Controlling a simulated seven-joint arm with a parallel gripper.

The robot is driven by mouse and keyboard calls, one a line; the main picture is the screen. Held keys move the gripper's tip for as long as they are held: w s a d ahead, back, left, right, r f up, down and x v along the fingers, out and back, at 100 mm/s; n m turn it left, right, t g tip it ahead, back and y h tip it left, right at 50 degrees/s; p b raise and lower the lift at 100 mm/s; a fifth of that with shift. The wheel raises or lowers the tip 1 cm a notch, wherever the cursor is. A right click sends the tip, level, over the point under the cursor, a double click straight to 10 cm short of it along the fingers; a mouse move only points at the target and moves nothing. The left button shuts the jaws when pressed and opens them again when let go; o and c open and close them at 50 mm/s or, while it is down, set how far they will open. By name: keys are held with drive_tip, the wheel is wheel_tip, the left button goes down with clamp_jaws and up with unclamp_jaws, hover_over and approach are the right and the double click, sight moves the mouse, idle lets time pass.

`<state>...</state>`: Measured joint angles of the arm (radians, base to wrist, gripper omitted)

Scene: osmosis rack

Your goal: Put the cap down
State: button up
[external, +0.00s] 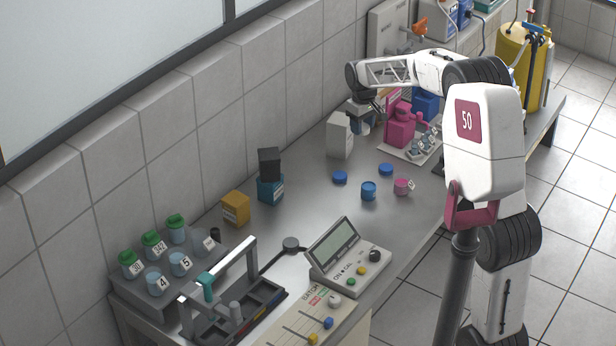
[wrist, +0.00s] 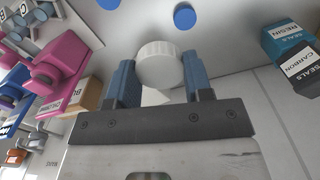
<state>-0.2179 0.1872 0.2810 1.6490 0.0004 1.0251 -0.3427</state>
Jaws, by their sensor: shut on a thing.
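A white round cap (wrist: 160,64) with a ridged rim sits between the two blue fingers of my gripper (wrist: 160,76) in the wrist view. The gripper is shut on it. In the external view my gripper (external: 366,112) is at the back of the bench, close to a white box and left of the magenta device. Two blue caps lie on the bench, one at left (external: 340,177) and one at right (external: 386,169).
The white box (external: 340,136) and magenta device (external: 400,128) flank the gripper. A rack of jars (external: 150,290) is at front left. Bare bench (external: 310,205) lies in the middle.

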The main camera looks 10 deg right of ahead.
drive_tip(key=shift+w, duration=0.1)
hover_over(339, 121)
drive_tip(key=shift+w+f, duration=0.1)
drive_tip(key=shift+f, duration=0.65)
idle(0.5)
drive_tip(key=shift+f, duration=1.75)
drive_tip(key=shift+f, duration=0.2)
drive_tip(key=o, duration=0.9)
drive_tip(key=shift+r, duration=0.1)
